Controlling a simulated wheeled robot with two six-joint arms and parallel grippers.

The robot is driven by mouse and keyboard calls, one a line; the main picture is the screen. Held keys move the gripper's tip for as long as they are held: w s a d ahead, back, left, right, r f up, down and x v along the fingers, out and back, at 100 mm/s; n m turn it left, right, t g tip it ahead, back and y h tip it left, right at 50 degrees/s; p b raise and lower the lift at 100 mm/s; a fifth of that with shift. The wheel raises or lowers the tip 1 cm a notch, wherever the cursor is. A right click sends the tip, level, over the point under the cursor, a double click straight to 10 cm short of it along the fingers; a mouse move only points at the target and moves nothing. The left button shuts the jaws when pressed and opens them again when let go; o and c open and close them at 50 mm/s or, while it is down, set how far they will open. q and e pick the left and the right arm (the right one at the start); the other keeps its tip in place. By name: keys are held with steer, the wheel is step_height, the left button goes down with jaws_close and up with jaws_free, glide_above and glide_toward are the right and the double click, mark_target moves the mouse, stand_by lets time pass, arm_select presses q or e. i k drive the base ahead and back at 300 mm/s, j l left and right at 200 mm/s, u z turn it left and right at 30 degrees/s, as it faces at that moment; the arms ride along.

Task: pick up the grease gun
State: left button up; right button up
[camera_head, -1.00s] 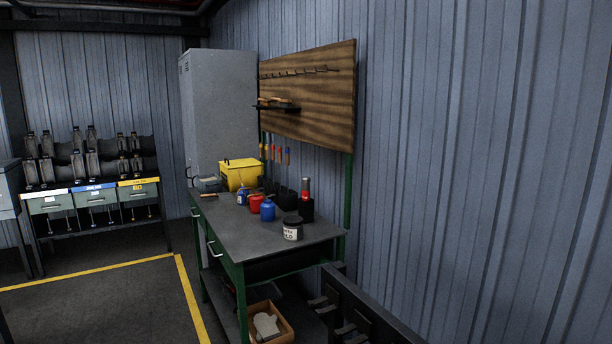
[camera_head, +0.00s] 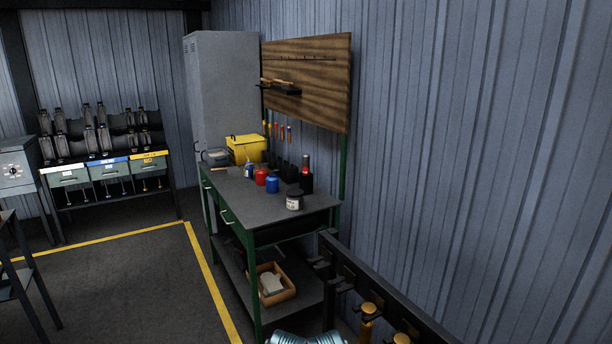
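I cannot pick out the grease gun for certain. A dark upright item with a red band (camera_head: 306,170) stands in a black holder at the back right of the green-framed workbench (camera_head: 262,212). It is too small to tell whether it is the grease gun. Neither of my grippers shows in the head view.
On the bench stand a white-labelled jar (camera_head: 294,200), a blue container (camera_head: 272,184), a red container (camera_head: 260,176) and a yellow box (camera_head: 246,149). A wooden box (camera_head: 274,284) sits on the lower shelf. A dark rack (camera_head: 370,300) stands at front right. Floor at left is open.

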mark_target(305, 158)
steer(key=k+z, duration=0.25)
steer(key=z, duration=1.9)
steer(key=j+z, duration=0.35)
steer(key=k+j, duration=0.1)
steer(key=j, duration=0.5)
steer(key=k+j, duration=0.15)
steer(key=j, duration=0.45)
steer(key=k+j, duration=0.1)
steer(key=j, duration=0.55)
steer(key=k+j, duration=0.15)
steer(key=j, duration=0.45)
steer(key=k+j, duration=0.1)
steer(key=j, duration=0.5)
steer(key=k+j, duration=0.1)
steer(key=j, duration=0.5)
steer(key=k+j, duration=0.15)
steer(key=j, duration=0.45)
steer(key=k+j, duration=0.1)
steer(key=j, duration=0.55)
